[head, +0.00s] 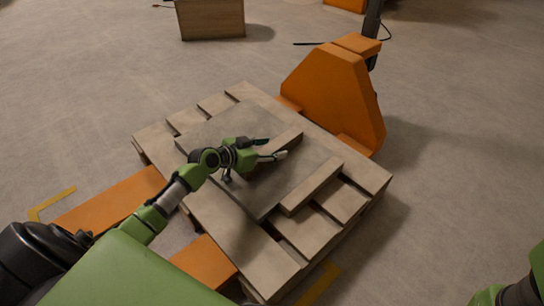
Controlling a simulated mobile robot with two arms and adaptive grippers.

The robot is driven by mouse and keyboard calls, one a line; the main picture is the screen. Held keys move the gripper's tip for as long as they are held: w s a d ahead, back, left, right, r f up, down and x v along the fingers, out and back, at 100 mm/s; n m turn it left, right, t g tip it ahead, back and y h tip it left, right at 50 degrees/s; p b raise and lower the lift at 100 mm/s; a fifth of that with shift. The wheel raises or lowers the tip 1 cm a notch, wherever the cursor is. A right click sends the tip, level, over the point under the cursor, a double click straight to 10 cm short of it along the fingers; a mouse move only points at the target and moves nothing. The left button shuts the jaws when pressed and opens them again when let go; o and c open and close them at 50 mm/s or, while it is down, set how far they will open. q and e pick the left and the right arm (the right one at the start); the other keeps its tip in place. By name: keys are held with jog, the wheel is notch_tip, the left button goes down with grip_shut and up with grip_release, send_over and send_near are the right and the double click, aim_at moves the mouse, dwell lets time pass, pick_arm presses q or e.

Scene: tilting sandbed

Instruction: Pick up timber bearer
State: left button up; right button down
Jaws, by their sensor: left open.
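A timber bearer (312,188), a short pale wooden bar, lies across the right part of a grey slab on the wooden pallet.
The slatted pallet (236,225) rests on the orange forks (110,200) of a pallet truck (338,95) at the back right. A wooden box (211,18) stands at the back. Yellow marks (52,203) are on the floor. Open concrete floor lies right and left.

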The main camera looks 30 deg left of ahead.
pick_arm(q)
jog(key=shift+w+d+f, duration=0.1)
jog(key=shift+w+f, duration=0.1)
jog(key=shift+w, duration=0.1)
jog(key=c, duration=1.4)
jog(key=shift+r, duration=0.1)
jog(key=shift+c, duration=0.2)
jog(key=shift+r, duration=0.1)
